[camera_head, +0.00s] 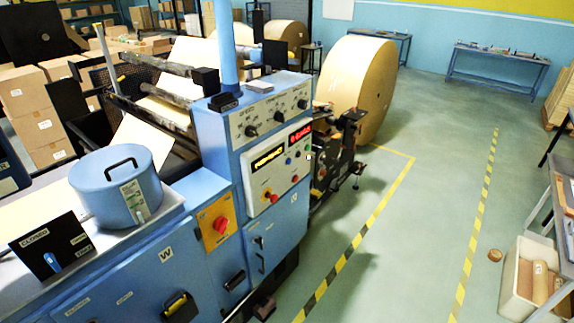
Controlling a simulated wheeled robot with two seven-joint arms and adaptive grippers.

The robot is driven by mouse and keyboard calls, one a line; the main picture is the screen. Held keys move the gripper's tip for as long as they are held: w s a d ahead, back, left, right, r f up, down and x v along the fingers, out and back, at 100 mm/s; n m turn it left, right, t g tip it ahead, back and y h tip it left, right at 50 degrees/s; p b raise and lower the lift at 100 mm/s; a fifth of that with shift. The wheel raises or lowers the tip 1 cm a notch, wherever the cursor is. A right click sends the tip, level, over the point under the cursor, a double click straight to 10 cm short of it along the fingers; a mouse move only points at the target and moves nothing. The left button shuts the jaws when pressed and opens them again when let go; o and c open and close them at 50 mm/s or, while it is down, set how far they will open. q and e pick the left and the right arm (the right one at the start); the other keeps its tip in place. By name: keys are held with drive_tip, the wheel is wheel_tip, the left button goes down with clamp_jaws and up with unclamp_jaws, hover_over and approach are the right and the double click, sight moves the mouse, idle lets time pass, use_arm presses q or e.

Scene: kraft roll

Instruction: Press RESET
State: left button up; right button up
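A blue machine cabinet (232,130) stands in the middle of the camera_head view, with a pale control panel (285,182) on its front. The panel carries a lit yellow text display (268,158), a small red display (300,133), a red knob (273,198), a blue button (289,161) and other small buttons. The button labels are too small to read, so I cannot tell which one is RESET. A larger red button on a yellow plate (215,226) sits lower on the cabinet. Neither of my grippers is in view.
A large kraft roll (359,87) stands behind the cabinet. A blue lidded pot (117,187) and a black switch box (51,245) sit on the left counter. A floor lane between yellow-black stripes (344,262) is clear. A crate (535,277) stands at right.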

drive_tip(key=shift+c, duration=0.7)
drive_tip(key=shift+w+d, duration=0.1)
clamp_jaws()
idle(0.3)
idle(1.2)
